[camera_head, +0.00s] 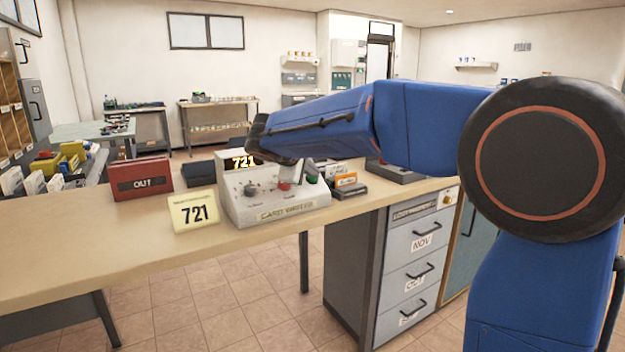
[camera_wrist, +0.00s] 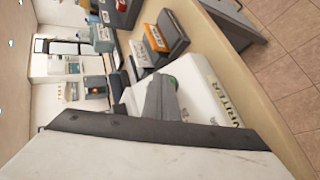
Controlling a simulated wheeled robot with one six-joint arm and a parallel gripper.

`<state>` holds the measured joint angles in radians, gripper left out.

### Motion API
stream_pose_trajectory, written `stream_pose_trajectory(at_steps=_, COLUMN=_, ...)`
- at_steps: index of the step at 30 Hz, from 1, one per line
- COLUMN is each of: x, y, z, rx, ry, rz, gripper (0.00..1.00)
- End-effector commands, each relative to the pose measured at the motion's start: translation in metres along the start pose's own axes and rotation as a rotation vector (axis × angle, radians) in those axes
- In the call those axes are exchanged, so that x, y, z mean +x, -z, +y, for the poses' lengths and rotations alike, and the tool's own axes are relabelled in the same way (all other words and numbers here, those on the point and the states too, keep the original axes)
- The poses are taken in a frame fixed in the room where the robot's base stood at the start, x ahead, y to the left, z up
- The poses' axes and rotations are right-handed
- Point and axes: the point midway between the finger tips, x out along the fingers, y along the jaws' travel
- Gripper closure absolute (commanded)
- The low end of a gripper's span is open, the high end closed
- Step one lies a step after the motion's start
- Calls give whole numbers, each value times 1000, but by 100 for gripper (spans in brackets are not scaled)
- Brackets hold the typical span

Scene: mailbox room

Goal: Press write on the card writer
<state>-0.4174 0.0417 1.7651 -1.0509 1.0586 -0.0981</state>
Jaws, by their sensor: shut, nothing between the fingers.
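The card writer (camera_head: 240,207) is a pale grey box with a sloped front on the wooden counter. Its display shows 721. It has a dark knob (camera_head: 250,190), a red button (camera_head: 284,185) and a green button (camera_head: 312,179). My gripper (camera_head: 298,172) is shut and empty, pointing down over the panel's right part near the red and green buttons. In the wrist view its grey fingers (camera_wrist: 160,98) are beside the green button (camera_wrist: 171,83) and hide part of the panel. I cannot tell whether the tips touch it. Which button is write is not readable.
A yellow 721 card (camera_head: 194,211) stands left of the writer, with a red OUT box (camera_head: 141,178) beyond it. A small dark device with an orange label (camera_head: 346,181) is close on the right. Drawers (camera_head: 408,262) are below. The counter's left front is clear.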

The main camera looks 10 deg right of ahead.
Motion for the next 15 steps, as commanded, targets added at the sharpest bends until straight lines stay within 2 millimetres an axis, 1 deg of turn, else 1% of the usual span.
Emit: stream_pose_trajectory(at_steps=15, x=4, y=2, z=-3, rx=0, ry=0, rz=0, gripper=100)
